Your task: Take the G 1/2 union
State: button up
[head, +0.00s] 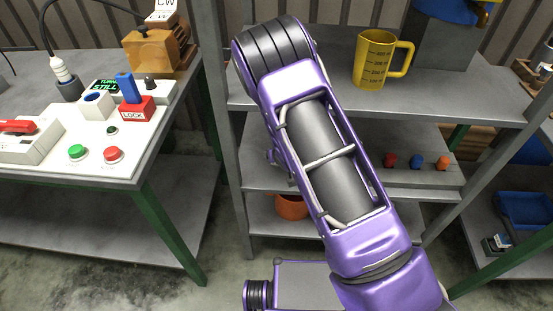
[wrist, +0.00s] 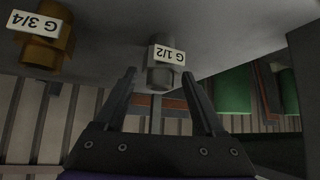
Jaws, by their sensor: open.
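The G 1/2 union (wrist: 160,78) is a small grey metal piece with a white "G 1/2" label, seen upside down in the wrist view against a grey shelf surface. My gripper (wrist: 158,73) is open, with one dark finger on each side of the union. The union shows between the fingertips with visible gaps, and the jaws are not closed on it. In the head view my purple arm covers the middle shelf unit, and neither the gripper nor the union can be seen there.
A brass G 3/4 union (wrist: 42,45) stands left of the G 1/2 one in the wrist view. In the head view a yellow measuring jug (head: 372,62) is on the shelf right of my arm. A table (head: 150,150) with buttons stands at the left.

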jog(key=x, duration=0.2)
jog(key=shift+w+f, duration=0.15)
jog(key=shift+f, duration=0.05)
grip_shut()
